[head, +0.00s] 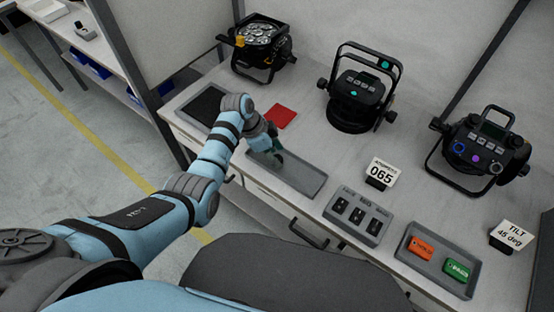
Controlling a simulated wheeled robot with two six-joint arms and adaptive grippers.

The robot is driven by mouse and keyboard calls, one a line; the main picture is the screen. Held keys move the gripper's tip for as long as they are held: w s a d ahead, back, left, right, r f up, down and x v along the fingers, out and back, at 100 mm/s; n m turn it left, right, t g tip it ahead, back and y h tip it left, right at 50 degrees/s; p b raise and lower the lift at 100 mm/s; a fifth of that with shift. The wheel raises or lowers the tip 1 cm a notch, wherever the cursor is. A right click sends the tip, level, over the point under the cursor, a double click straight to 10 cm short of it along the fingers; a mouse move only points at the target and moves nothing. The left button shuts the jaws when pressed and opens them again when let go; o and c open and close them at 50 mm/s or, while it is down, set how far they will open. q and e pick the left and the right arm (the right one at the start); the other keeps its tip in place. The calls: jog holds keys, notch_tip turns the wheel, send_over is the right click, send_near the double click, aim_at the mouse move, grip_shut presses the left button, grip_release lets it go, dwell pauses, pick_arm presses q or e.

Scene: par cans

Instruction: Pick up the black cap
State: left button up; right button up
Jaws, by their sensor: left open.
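My left gripper (275,154) reaches down over the left part of a long grey tray (306,182) on the bench. Its fingers are small and dark in this view, and they are open. I cannot make out a separate black cap; the gripper and forearm cover part of the tray's left end, so a dark thing there could be hidden. My right gripper is not in view.
Three black par cans (262,42), (358,88), (480,150) stand along the back. A red square (281,117) and a dark panel (204,104) lie left. A switch box (358,216), a tray (408,249) with orange and green tags, and signs (381,173), (512,236) stand right.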

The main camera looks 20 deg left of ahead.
pick_arm(q)
jog(key=shift+d+f, duration=0.1)
jog(key=shift+f, duration=0.2)
jog(key=c, duration=0.6)
jog(key=shift+r, duration=0.1)
notch_tip(320, 180, up, 20)
jog(key=p, duration=0.3)
